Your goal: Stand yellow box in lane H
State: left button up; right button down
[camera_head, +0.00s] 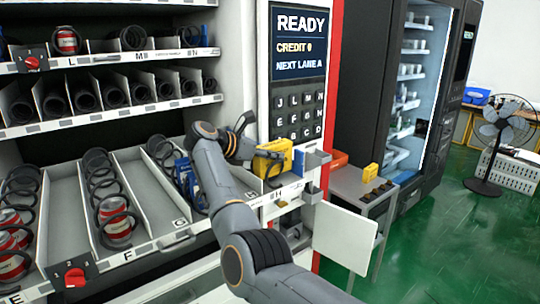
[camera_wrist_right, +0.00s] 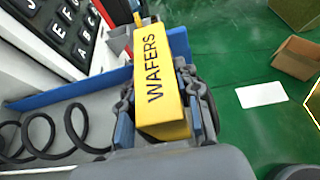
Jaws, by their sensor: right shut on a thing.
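The yellow box (camera_head: 276,156), printed WAFERS, is at the right end of the lower shelf, above the H label (camera_head: 278,194). In the right wrist view the box (camera_wrist_right: 158,85) sits between the two fingers of my right gripper (camera_wrist_right: 165,118), which is shut on it. In the head view my right gripper (camera_head: 245,148) reaches in from the front, beside the box, partly hidden by my arm. Whether the box's base touches the lane floor is hidden. My left gripper is not in view.
Lane G (camera_head: 181,222) and a blue item (camera_head: 184,176) lie left of lane H. The keypad panel (camera_head: 298,110) rises behind lane H. A white flap (camera_head: 344,238) juts out in front.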

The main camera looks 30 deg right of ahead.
jog(key=shift+f+p, duration=0.45)
jog(key=shift+f, duration=0.4)
jog(key=shift+f+b, duration=0.4)
jog(key=c, duration=0.9)
grip_release()
jog(key=shift+c, duration=0.2)
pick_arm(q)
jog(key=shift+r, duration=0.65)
pick_arm(e)
jog(key=shift+r, duration=0.1)
jog(key=shift+r+p, duration=0.2)
jog(key=shift+p, duration=0.15)
jog(key=shift+a+f+b, duration=0.1)
jog(key=shift+a+b, duration=0.25)
pick_arm(q)
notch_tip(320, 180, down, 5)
jog(key=b, duration=0.4)
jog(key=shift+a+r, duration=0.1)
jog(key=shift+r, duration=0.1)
pick_arm(e)
jog(key=v, duration=1.1)
jog(key=shift+r, duration=0.3)
